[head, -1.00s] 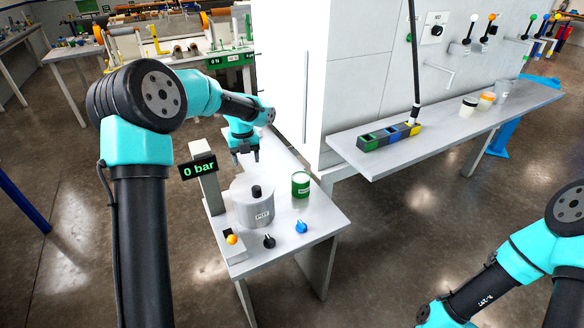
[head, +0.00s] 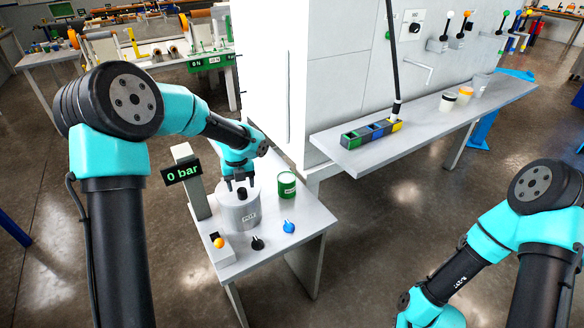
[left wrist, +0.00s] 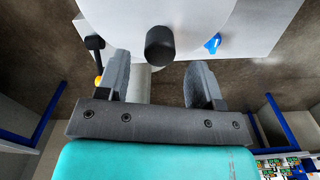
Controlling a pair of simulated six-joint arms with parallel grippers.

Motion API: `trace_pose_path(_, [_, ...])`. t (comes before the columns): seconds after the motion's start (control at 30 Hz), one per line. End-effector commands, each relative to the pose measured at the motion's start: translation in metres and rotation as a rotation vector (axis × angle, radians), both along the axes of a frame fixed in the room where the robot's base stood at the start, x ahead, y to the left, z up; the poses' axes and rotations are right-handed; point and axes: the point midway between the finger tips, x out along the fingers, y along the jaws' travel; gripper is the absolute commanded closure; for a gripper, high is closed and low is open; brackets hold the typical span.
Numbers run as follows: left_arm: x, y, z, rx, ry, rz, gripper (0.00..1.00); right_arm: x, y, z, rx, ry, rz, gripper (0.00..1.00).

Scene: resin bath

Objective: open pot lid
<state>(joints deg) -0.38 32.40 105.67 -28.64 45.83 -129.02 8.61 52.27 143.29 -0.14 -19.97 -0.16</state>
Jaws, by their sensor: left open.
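The grey pot (head: 241,212) with a "POT" label stands on the small grey table in the head view. Its lid carries a black knob (head: 242,193). The knob also shows at the top middle of the left wrist view (left wrist: 160,44), above the pale lid (left wrist: 190,12). My left gripper (head: 240,184) is open and empty, pointing down close to the knob. In the left wrist view its fingers (left wrist: 158,82) are apart and the knob lies just beyond the gap between them. My right gripper is out of view; only my right arm shows at the lower right.
A "0 bar" display (head: 182,171) on a post stands left of the pot. A green can (head: 287,185) is behind it to the right. A long shelf (head: 440,125) extends right.

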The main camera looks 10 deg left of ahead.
Motion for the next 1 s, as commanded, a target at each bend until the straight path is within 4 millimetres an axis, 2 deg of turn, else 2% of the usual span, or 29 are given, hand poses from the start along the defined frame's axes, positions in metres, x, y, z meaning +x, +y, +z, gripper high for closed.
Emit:
trace_pose_path(0.1, [0.000, 0.000, 0.021, -0.001, -0.004, 0.000, 0.39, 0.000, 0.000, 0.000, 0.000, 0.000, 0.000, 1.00])
trace_pose_path(0.7, [0.001, 0.000, 0.112, 0.000, -0.004, -0.001, 0.39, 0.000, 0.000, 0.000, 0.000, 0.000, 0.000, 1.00])
trace_pose_path(0.9, [0.000, 0.000, 0.137, -0.002, -0.003, 0.000, 0.39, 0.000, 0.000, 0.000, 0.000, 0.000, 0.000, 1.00])
trace_pose_path(1.0, [0.004, -0.008, 0.130, -0.027, -0.023, 0.007, 0.39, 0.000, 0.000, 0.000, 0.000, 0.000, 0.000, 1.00])
